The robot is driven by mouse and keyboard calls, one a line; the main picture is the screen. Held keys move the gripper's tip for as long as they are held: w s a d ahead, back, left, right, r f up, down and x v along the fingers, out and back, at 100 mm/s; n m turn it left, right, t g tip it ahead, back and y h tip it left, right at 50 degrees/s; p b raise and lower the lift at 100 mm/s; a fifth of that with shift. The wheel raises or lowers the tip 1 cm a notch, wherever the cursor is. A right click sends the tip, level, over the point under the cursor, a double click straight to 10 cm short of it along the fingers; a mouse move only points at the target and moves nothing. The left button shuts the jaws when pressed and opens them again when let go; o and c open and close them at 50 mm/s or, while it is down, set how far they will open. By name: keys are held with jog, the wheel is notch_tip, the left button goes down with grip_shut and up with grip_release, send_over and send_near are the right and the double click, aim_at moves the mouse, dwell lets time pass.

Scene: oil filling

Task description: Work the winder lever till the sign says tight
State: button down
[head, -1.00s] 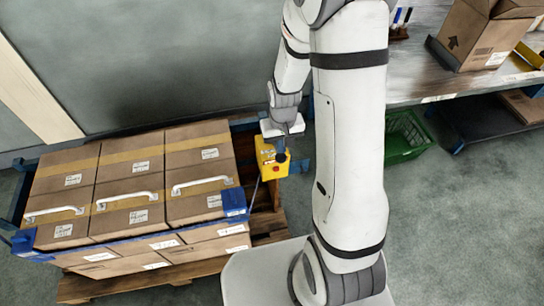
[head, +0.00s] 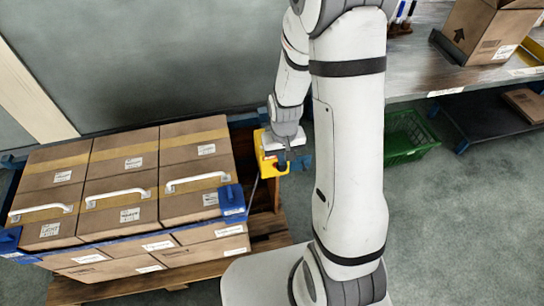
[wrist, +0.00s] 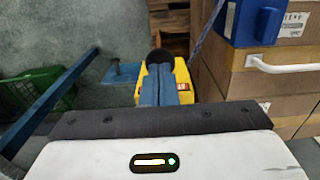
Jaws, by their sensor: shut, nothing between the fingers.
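The yellow winder (head: 265,155) sits at the right end of the strapped boxes, and it also shows in the wrist view (wrist: 184,77). A black round lever knob (wrist: 160,56) shows just beyond my fingertips in the wrist view. My gripper (wrist: 160,70) is shut and empty, its blue fingers together over the winder, close to the knob. I cannot tell whether they touch it. In the head view my gripper (head: 284,157) covers part of the winder. A small red and white label (wrist: 183,87) shows on the winder. No sign wording is readable.
Cartons (head: 121,164) with white edge guards and blue corner pieces stand on a wooden pallet (head: 262,232) at left. A blue post (wrist: 50,100) runs beside the winder. A green crate (head: 405,140) stands under the workbench (head: 425,75) at right. Floor at lower right is clear.

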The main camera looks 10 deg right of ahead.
jog(key=shift+s+f+b, duration=0.15)
jog(key=shift+f+b, duration=0.35)
jog(key=shift+f, duration=0.45)
notch_tip(320, 180, up, 14)
jog(key=w+p, duration=0.2)
jog(key=p, duration=0.7)
jog(key=shift+f+p, duration=0.25)
jog(key=shift+p, duration=0.1)
jog(key=s+r+t, duration=0.1)
jog(key=s+r, duration=0.6)
jog(key=r, duration=0.3)
jog(key=s+r+t, duration=0.2)
jog(key=s+r, duration=0.5)
jog(key=r, duration=0.4)
jog(key=shift+s, duration=0.3)
jog(key=shift+d, duration=0.1)
